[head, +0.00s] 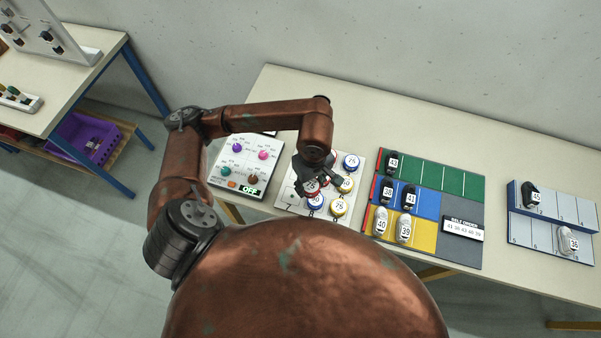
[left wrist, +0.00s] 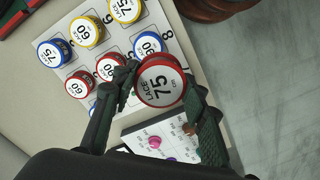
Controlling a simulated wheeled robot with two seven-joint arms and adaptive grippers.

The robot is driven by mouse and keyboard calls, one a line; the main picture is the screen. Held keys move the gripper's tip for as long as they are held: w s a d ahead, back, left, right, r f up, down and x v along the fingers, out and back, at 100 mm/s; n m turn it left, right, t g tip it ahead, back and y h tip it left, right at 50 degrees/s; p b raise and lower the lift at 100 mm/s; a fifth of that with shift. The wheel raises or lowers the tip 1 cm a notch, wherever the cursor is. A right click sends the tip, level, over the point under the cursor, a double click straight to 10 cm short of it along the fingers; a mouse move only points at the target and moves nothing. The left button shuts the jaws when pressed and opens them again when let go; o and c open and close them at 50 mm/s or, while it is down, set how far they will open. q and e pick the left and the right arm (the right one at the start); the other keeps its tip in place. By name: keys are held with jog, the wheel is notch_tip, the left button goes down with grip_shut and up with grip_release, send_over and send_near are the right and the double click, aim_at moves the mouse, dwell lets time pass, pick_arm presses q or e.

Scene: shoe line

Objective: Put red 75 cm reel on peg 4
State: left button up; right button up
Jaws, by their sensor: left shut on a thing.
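My left gripper (head: 316,180) is above the white peg board (head: 284,201) on the table. In the left wrist view its two fingers (left wrist: 164,105) are shut around a red reel (left wrist: 160,82) labelled LACE 75 cm, its label facing the camera. The held reel looks nearer the camera than the reels on the board; its exact height is unclear. Other reels stand on the board: blue 75 (left wrist: 53,53), yellow 60 (left wrist: 86,31), yellow 75 (left wrist: 124,8), blue 60 (left wrist: 149,44) and red 60 (left wrist: 80,84). I cannot make out peg 4; the gripper hides part of the board.
A white panel (head: 227,160) with coloured knobs and an OFF display stands left of the peg board. A coloured mat (head: 470,190) with several shoes lies to the right, with a blue rack (head: 515,212) beyond. The table's back strip is clear.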

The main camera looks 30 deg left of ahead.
pick_arm(q)
jog(key=shift+s+d+n, duration=0.2)
jog(key=shift+s+n, duration=0.35)
jog(key=shift+n, duration=0.25)
jog(key=shift+w+a+f, duration=0.55)
jog(key=shift+w+a, duration=0.1)
jog(key=shift+w, duration=0.05)
jog(key=w+a+f+p, duration=0.1)
jog(key=w+a+f, duration=0.2)
jog(key=w+a+f+p, duration=0.1)
jog(key=w+a+f, duration=0.3)
jog(key=shift+w+a+f, duration=0.2)
jog(key=shift+w, duration=0.1)
jog(key=shift+w+a+f, duration=0.25)
jog(key=shift+w+f, duration=0.05)
jog(key=shift+f, duration=0.2)
jog(key=f, duration=0.2)
jog(key=f+p, duration=0.1)
jog(key=shift+w+a+f, duration=0.2)
jog(key=shift+f, duration=0.15)
pick_arm(e)
jog(key=shift+t, duration=0.3)
jog(key=w+r, duration=0.3)
jog(key=shift+w+r, duration=0.1)
jog(key=shift+w, duration=0.25)
